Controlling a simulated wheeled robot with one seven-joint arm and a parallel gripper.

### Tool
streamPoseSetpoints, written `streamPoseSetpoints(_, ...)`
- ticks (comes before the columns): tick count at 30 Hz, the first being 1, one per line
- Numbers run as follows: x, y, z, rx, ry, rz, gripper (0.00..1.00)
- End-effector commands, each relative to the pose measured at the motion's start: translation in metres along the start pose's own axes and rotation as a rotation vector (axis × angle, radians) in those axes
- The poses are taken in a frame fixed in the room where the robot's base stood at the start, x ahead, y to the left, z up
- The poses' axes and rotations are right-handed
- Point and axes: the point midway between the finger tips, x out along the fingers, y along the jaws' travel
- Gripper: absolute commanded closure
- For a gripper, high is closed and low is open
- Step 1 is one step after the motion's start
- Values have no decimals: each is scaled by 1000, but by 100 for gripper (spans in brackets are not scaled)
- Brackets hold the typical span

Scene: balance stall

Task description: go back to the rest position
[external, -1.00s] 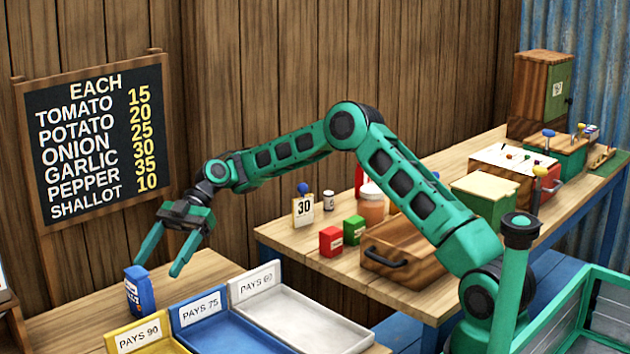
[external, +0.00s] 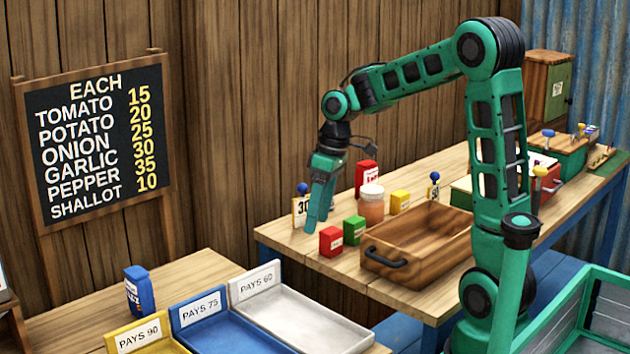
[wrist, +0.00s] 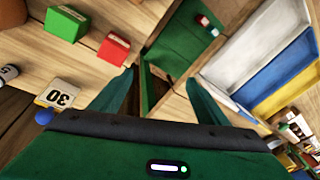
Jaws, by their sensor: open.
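My gripper (external: 321,205) hangs fingers down above the left end of the back table (external: 290,236), by the 30 card (external: 300,208). Its green fingers also show in the wrist view (wrist: 155,95), spread apart with nothing between them. My arm is bent, with the elbow high and the forearm reaching left.
A red box (external: 331,242), a green box (external: 354,230), a jar (external: 371,205) and a wooden crate (external: 440,228) stand near my gripper. A blue box (external: 139,291) and the yellow, blue and white trays (external: 310,315) are on the front-left table. A price board (external: 95,140) stands behind.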

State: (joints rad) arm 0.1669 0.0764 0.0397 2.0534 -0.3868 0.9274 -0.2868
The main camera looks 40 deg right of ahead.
Motion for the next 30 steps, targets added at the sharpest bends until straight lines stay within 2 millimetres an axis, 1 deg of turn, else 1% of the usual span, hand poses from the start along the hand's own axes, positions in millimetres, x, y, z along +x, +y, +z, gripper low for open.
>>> streamPoseSetpoints(1,-10,6,24,74,-4,32,31)
streamPoseSetpoints(4,-24,16,73,233,-19,87,31)
streamPoseSetpoints(5,-28,18,88,282,-21,102,31)
streamPoseSetpoints(6,-32,21,108,346,-24,121,31)
streamPoseSetpoints(8,-38,23,139,443,-29,146,31)
streamPoseSetpoints(9,-41,23,160,509,-32,161,31)
streamPoseSetpoints(11,-44,22,190,605,-33,182,31)
streamPoseSetpoints(12,-45,20,211,670,-34,193,31)
streamPoseSetpoints(15,-45,13,257,815,-38,214,31)
streamPoseSetpoints(18,-42,6,292,927,-40,225,31)
streamPoseSetpoints(21,-39,-1,315,1004,-42,230,31)
streamPoseSetpoints(24,-37,-4,327,1046,-44,232,31)
streamPoseSetpoints(30,-33,-9,328,1033,-64,226,31)
